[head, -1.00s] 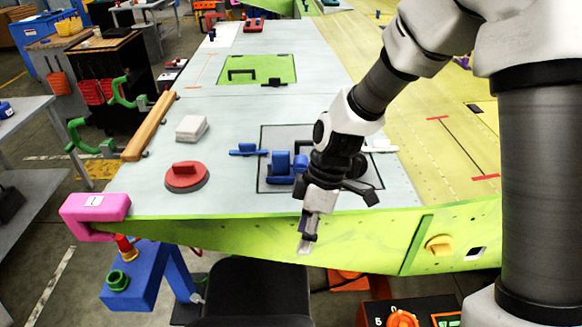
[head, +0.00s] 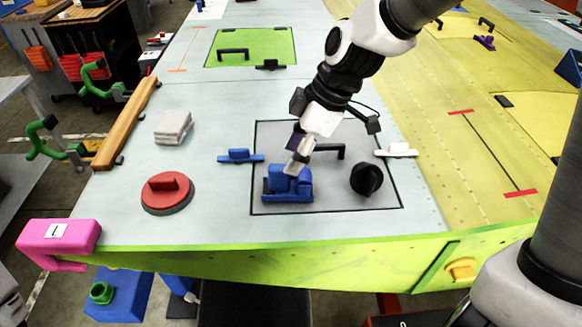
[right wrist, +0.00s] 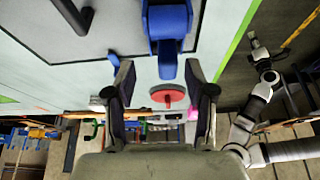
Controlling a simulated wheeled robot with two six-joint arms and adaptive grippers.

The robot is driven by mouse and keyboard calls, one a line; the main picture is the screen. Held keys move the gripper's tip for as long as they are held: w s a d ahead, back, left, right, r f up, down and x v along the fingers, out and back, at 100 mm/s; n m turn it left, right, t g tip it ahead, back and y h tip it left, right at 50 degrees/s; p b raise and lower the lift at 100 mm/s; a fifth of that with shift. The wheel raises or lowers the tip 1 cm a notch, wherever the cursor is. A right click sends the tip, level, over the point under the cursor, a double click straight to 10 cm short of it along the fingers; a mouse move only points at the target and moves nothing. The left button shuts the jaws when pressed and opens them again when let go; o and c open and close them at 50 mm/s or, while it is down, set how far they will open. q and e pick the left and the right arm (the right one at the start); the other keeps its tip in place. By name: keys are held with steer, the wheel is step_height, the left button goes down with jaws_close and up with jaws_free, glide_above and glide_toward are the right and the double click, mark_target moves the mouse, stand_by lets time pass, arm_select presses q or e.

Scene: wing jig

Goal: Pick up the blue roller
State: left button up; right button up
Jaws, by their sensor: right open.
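The blue roller (head: 288,185) rests on the grey square panel of the wing, near its front left corner. It also shows in the right wrist view (right wrist: 167,30) at the top middle, just beyond the fingertips. My right gripper (head: 294,166) is over the roller in the head view and hides part of its upper back side. In the right wrist view my right gripper (right wrist: 161,75) has its two fingers wide apart with nothing between them. My left gripper (right wrist: 256,42) shows small at the right of the right wrist view, away from the roller; its jaws are too small to read.
On the panel, a black knob (head: 367,179) stands right of the roller and a black handle (head: 328,151) behind it. A blue clamp (head: 240,157) and a white clamp (head: 397,150) sit at the panel's sides. A red suction disc (head: 167,193) lies to the left.

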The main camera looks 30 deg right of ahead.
mark_target(284, 178)
steer(key=f, duration=0.1)
steer(key=a+f, duration=0.1)
steer(key=s+a+f, duration=0.1)
steer(key=shift+f+p, duration=0.15)
steer(key=shift+p, duration=0.2)
steer(key=f, duration=0.1)
steer(key=w+f, duration=0.1)
steer(key=shift+w+a+f, duration=0.1)
steer(key=shift+w+f, duration=0.05)
steer(key=shift+f, duration=0.2)
steer(key=shift+w+f, duration=0.1)
steer(key=shift+w, duration=0.05)
steer(key=shift+s, duration=0.2)
steer(key=shift+c, duration=1.4)
steer(key=shift+s+a+r, duration=0.1)
steer(key=shift+r, duration=0.1)
steer(key=c, duration=0.6)
jaws_close()
